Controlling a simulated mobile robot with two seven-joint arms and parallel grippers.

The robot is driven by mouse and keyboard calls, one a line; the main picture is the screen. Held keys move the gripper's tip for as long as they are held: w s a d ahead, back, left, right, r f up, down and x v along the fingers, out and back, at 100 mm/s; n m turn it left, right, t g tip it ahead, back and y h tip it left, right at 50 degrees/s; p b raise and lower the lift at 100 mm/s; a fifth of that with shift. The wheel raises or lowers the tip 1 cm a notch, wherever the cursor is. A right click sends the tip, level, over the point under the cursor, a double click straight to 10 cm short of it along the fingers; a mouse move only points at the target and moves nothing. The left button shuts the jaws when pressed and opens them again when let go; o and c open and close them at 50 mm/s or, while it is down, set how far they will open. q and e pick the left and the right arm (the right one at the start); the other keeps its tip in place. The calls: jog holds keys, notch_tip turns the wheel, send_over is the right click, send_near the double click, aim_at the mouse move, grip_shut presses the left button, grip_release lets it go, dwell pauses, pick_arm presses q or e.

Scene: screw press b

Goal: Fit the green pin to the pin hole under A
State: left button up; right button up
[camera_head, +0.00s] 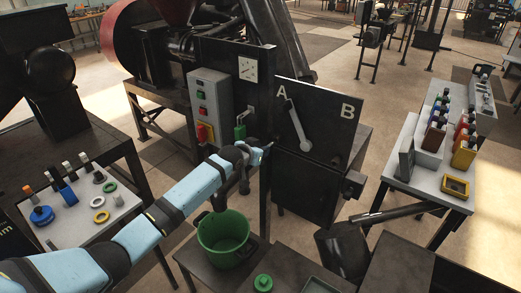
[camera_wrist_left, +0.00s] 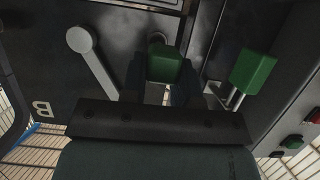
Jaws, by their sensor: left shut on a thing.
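My left gripper (camera_head: 262,150) is in front of the dark press, just left of the panel lettered A and B (camera_head: 325,125). In the left wrist view my left gripper (camera_wrist_left: 160,92) is shut on the green pin (camera_wrist_left: 165,62), whose green block-shaped head shows between the fingers. A round grey part shows just behind the pin head; whether it is the pin hole I cannot tell. The pin's shaft is hidden. The grey lever (camera_head: 298,125) hangs on the panel beside A and also shows in the wrist view (camera_wrist_left: 92,60). My right gripper is not in view.
A green padlock-like block (camera_wrist_left: 255,70) with metal prongs hangs close beside the fingers; it also shows in the head view (camera_head: 240,132). The grey control box (camera_head: 210,105) is left of it. A green bucket (camera_head: 225,240) stands below my arm.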

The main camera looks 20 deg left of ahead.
aim_at(270, 144)
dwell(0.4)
pick_arm(q)
jog(key=shift+w, duration=0.1)
jog(key=shift+w+d+b, duration=0.2)
jog(key=shift+w+b, duration=0.15)
jog(key=shift+w, duration=0.35)
jog(key=shift+w+d+b, duration=0.2)
jog(key=shift+w+b, duration=0.15)
jog(key=shift+w, duration=0.3)
jog(key=shift+p, duration=0.35)
dwell(0.4)
jog(key=shift+w, duration=0.2)
jog(key=shift+w+d+b, duration=0.15)
jog(key=shift+w+b, duration=0.3)
jog(key=shift+b, duration=0.1)
